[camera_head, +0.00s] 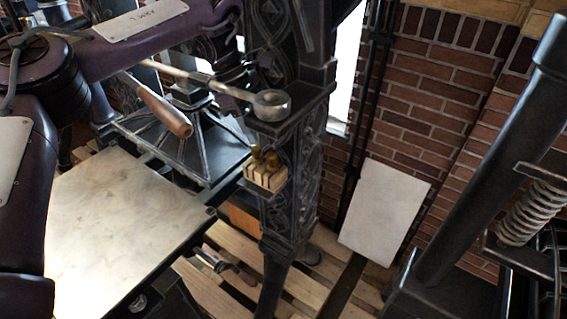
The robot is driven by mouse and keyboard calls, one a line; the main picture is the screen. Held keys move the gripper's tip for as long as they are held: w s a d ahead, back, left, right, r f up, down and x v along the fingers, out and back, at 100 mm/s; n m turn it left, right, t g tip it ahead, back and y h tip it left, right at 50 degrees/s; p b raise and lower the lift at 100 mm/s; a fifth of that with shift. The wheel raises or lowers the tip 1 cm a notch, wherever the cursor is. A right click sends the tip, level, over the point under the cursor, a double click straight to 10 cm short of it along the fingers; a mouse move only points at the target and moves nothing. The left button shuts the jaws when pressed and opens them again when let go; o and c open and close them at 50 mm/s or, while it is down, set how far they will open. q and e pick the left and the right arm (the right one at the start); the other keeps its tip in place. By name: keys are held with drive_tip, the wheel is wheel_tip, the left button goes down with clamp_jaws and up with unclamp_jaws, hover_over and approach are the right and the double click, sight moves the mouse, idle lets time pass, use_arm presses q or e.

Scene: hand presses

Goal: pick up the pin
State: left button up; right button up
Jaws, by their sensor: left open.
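Small brass-coloured pieces (264,158), which look like the pin or pins, stand upright in a slotted pale wooden block (265,178). The block sits on a ledge at the front of the ornate black press column (290,190). My left gripper (234,72) is dark and hard to make out against the press. It is open, above and left of the block, apart from the brass pieces. My purple left arm reaches in from the left above the press. My right gripper is not in view.
A metal rod ends in a grey ring (271,105) above the block, close to my left gripper. A wooden handle (165,111) and a pale flat press bed (115,215) lie left. A white board (384,211) leans at the brick wall. Another black press (500,170) stands right.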

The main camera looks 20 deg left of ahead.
sight(272, 154)
use_arm(q)
drive_tip(key=x, duration=0.3)
drive_tip(key=shift+w+a+f, duration=0.1)
drive_tip(key=shift+f, duration=0.05)
drive_tip(key=p+x, duration=0.1)
drive_tip(key=x, duration=0.2)
drive_tip(key=shift+w+p, duration=0.2)
drive_tip(key=shift+p, duration=0.1)
drive_tip(key=shift+d+f, duration=0.3)
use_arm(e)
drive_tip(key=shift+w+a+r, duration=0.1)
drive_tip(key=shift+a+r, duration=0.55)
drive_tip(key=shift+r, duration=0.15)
use_arm(q)
clamp_jaws()
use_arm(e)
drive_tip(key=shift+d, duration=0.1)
